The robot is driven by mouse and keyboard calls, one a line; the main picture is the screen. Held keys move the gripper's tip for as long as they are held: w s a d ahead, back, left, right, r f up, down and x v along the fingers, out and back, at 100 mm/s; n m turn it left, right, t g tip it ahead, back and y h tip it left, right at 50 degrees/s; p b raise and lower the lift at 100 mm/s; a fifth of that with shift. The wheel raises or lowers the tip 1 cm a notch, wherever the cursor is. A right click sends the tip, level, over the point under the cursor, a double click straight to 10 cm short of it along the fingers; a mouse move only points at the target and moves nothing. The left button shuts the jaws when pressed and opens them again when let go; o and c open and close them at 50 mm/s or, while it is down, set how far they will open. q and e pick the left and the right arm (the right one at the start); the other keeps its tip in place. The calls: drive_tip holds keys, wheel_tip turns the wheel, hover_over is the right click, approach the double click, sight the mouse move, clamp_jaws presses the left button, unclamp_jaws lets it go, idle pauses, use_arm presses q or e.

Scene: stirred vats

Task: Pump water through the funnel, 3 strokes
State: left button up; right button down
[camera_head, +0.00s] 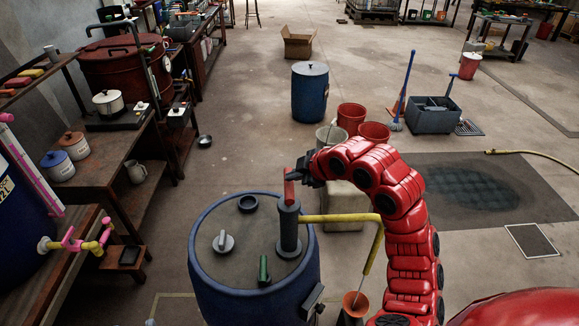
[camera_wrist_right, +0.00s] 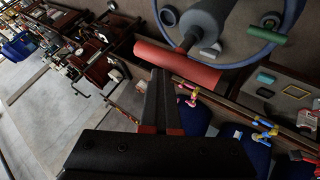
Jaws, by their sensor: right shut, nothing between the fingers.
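The hand pump (camera_head: 289,228) is a grey cylinder standing upright on the lid of a blue barrel (camera_head: 255,300). Its red handle (camera_head: 289,188) is at the top; the handle also shows in the right wrist view (camera_wrist_right: 185,66) as a red bar. A yellow spout (camera_head: 340,218) runs right from the pump and bends down over an orange funnel (camera_head: 355,302). My right gripper (camera_head: 298,174) is shut and empty, its fingertips (camera_wrist_right: 160,72) close beside the handle; I cannot tell whether they touch it. My left gripper is out of view.
A black ring (camera_head: 248,203), a grey knob (camera_head: 223,242) and a green part (camera_head: 264,269) are on the barrel lid. Buckets (camera_head: 374,134) and a blue drum (camera_head: 309,92) stand behind. A cluttered bench (camera_head: 105,170) is at left.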

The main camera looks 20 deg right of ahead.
drive_tip(key=shift+f+b, duration=0.8)
drive_tip(key=shift+f, duration=0.45)
idle(0.6)
drive_tip(key=shift+r, duration=0.15)
drive_tip(key=shift+r+p, duration=0.6)
drive_tip(key=shift+r, duration=2.1)
drive_tip(key=shift+w+r, duration=0.1)
drive_tip(key=shift+r, duration=1.15)
wheel_tip(320, 180, up, 6)
drive_tip(key=p, duration=0.3)
drive_tip(key=shift+p, duration=0.35)
